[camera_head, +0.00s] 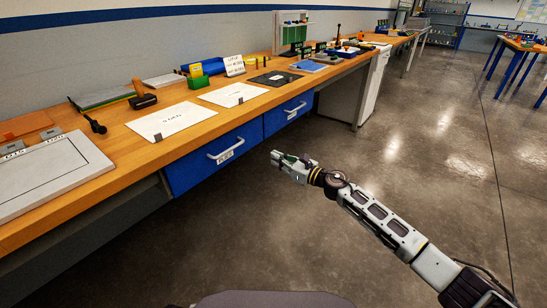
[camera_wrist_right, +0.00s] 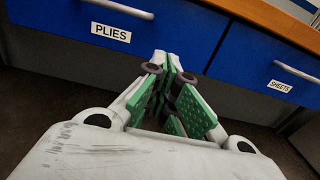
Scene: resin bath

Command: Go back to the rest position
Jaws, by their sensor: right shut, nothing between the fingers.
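My right gripper (camera_head: 277,157) is shut and empty. In the head view it hangs in the open air in front of the blue drawers, below the height of the bench top, with its arm coming in from the lower right. In the right wrist view its green-padded fingers (camera_wrist_right: 172,80) are closed together and point toward the drawer fronts. My left gripper does not show in either view.
A long wooden bench (camera_head: 240,112) runs along the wall. Under it are a blue drawer labelled PLIES (camera_wrist_right: 85,35) and another labelled SHEETS (camera_wrist_right: 270,72), both closed. White sheets (camera_head: 172,120) and tools lie on top. The floor (camera_head: 420,150) at right is clear.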

